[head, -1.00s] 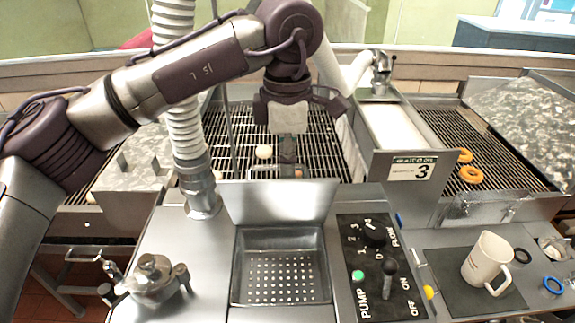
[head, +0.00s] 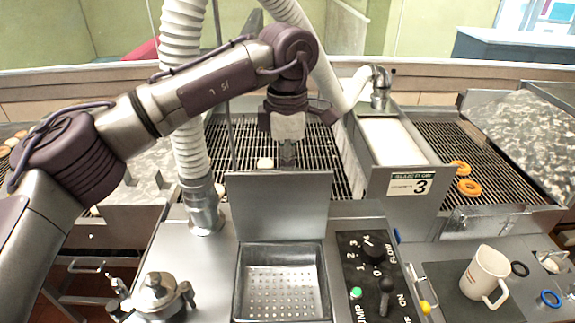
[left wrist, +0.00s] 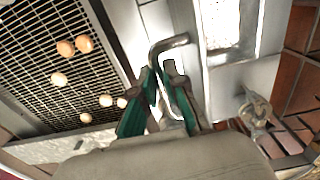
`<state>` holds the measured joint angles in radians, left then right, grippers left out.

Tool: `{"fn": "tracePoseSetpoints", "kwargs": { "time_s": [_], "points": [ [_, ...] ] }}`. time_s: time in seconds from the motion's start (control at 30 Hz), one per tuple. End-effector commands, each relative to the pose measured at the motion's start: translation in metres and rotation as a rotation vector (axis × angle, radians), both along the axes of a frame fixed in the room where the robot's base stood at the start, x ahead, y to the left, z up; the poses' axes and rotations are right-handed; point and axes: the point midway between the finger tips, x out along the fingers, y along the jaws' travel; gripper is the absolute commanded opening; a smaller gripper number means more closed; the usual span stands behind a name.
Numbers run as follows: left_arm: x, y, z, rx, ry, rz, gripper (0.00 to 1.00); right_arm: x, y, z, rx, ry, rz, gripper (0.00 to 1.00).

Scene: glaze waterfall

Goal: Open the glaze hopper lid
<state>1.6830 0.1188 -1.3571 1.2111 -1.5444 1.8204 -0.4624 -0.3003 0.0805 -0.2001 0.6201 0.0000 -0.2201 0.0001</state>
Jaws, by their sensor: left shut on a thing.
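The glaze hopper lid (head: 278,208) is a flat steel plate standing raised at the back edge of the hopper (head: 237,285). The hopper's opening shows, with a perforated strainer (head: 283,288) inside. My left gripper (head: 288,155) is behind the lid at its top edge, and the lid hides its fingertips in the head view. In the left wrist view, the green fingers of my left gripper (left wrist: 168,100) are shut on the bent metal lid handle (left wrist: 155,48). My right gripper is not in view.
A flexible white hose (head: 188,130) rises left of the lid. The pump panel (head: 372,270) is right of the hopper, with a mug (head: 486,273) beyond it. A metal pot (head: 157,292) stands at the front left. A wire conveyor (head: 330,140) runs behind.

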Motion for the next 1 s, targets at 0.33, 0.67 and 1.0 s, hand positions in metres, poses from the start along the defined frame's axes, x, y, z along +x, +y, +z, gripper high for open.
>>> {"fn": "tracePoseSetpoints", "kwargs": {
  "time_s": [0.33,0.67,1.0],
  "points": [
    [0.014,0.000,-0.004,0.002,0.003,0.001,0.00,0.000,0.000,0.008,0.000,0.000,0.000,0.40],
    [0.029,0.000,-0.013,0.003,0.003,-0.001,0.00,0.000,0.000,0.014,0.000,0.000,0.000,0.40],
    [0.029,0.000,-0.013,0.003,0.003,-0.001,0.36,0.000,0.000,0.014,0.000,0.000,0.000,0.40]
  ]
}}
